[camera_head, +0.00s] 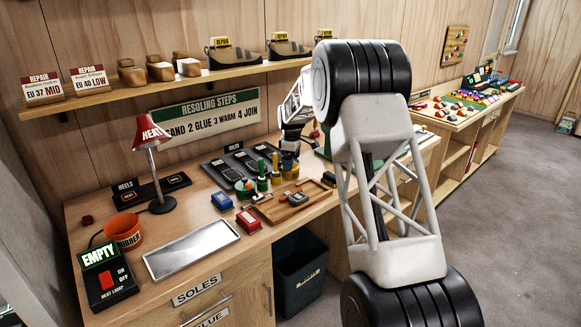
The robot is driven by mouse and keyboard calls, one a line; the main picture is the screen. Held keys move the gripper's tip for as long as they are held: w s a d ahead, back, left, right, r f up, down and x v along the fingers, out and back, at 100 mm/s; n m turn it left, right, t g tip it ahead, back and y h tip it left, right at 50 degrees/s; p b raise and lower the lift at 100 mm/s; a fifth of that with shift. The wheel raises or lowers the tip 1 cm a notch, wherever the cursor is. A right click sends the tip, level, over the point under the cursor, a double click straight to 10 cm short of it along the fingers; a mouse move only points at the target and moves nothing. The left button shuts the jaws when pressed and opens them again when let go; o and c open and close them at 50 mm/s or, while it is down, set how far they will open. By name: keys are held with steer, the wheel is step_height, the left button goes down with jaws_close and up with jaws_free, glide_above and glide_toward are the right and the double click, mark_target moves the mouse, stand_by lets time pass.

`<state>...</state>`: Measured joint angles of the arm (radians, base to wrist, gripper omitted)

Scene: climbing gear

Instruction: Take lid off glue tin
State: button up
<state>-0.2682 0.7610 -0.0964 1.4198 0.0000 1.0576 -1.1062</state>
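The end of my arm, with my gripper (290,150), reaches down over the back right of the workbench. It is small and dark here, and its fingers cannot be made out. A small yellow cylinder (287,168) is directly below it, touching or very close; I cannot tell which. One of these may be the glue tin, but no label is readable and I cannot tell a lid apart.
A wooden tray (267,211) lies in front of the gripper. Blue (222,201) and red (248,222) boxes sit left of it. A red lamp (150,135), orange tub (124,230) and empty metal tray (190,249) are further left. A shelf (225,73) hangs above. My arm hides the bench's right part.

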steer(key=shift+f, duration=0.8)
steer(key=c, duration=0.8)
steer(key=shift+r, duration=0.2)
steer(key=shift+r, duration=1.75)
steer(key=shift+s+d+f, duration=0.1)
steer(key=shift+s, duration=0.25)
steer(key=s+d, duration=0.1)
steer(key=s, duration=0.4)
steer(key=s+d+r, duration=0.1)
steer(key=s, duration=0.3)
steer(key=s+d, duration=0.2)
steer(key=s, duration=0.3)
steer(key=shift+s+r, duration=0.2)
steer(key=shift+s, duration=0.15)
